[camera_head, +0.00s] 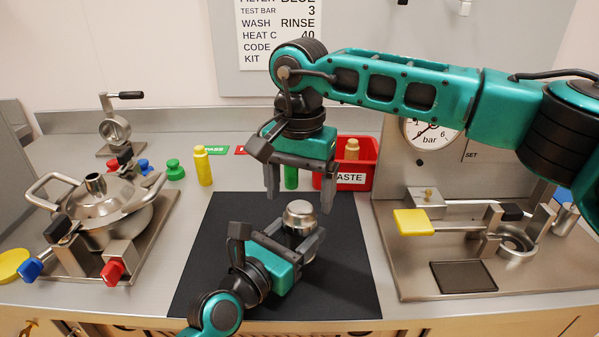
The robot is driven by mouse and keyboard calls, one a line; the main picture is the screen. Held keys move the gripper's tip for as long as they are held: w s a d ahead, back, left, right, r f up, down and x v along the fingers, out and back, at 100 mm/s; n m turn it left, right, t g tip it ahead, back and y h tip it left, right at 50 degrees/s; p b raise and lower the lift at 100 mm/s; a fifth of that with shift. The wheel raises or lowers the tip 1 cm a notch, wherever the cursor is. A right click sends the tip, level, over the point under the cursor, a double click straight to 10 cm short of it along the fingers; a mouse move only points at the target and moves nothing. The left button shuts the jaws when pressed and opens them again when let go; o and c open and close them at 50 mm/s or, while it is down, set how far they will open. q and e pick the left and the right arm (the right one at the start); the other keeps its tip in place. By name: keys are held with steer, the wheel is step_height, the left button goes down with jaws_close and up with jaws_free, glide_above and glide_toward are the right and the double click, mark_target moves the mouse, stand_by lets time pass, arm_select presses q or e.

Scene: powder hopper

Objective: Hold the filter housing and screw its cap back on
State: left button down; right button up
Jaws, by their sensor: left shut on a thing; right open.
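The filter housing (294,239) is a steel cylinder standing upright over the black mat, partly hidden by my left gripper. A domed steel cap (299,213) sits on top of it; I cannot tell how tightly it is seated. My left gripper (298,246) is shut on the housing from the front left, low on its body. My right gripper (299,200) points down above the cap. Its fingers are open and spread wide, one to each side of the cap, with gaps showing between fingers and cap.
The black mat (345,270) is otherwise clear. Behind it stand a yellow bottle (202,166), a green bottle (291,178) and a red waste bin (358,178). A steel vessel (110,208) is at left. A steel fixture plate (550,270) with a yellow flap is at right.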

mark_target(299, 206)
steer(key=shift+f, duration=2.3)
steer(key=c, duration=1.1)
steer(key=m, duration=0.5)
steer(key=shift+m, duration=0.4)
steer(key=shift+c, duration=0.2)
steer(key=m, duration=0.5)
steer(key=shift+m, duration=0.3)
steer(key=m, duration=0.5)
steer(key=shift+m, duration=0.3)
steer(key=m, duration=0.6)
steer(key=shift+m, duration=0.3)
